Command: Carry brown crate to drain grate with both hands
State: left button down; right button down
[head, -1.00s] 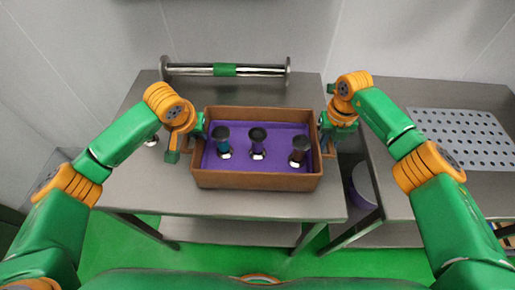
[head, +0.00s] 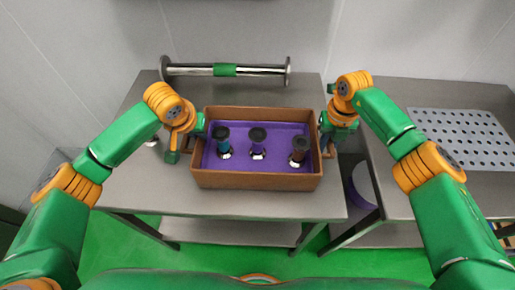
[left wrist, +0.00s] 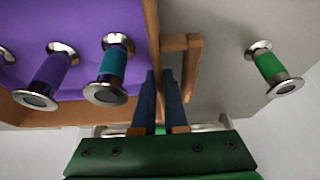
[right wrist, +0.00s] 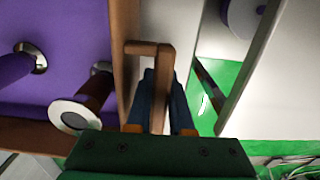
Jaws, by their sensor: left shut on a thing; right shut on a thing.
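The brown crate (head: 255,180) sits on the left metal table, or just above it; I cannot tell which. Its floor is purple, and three spool-shaped pieces stand inside: a teal one (head: 222,142), a purple one (head: 257,143) and a brown one (head: 299,150). My right gripper (right wrist: 158,95) is shut on the crate's right handle (right wrist: 140,47). The drain grate (head: 465,137) is a perforated grey plate on the right table, with nothing on it.
A metal bar with a green middle (head: 224,70) lies behind the crate. A green-banded spool (left wrist: 270,68) stands left of the crate. A gap separates the left table (head: 140,185) from the right table (head: 395,180). A round purple-and-white object (head: 362,188) is below the gap.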

aim_at(330, 139)
pick_arm(q)
jog(key=shift+w+r, duration=0.1)
jog(key=shift+r, duration=0.05)
pick_arm(e)
jog(key=shift+w+r, duration=0.1)
dwell(0.5)
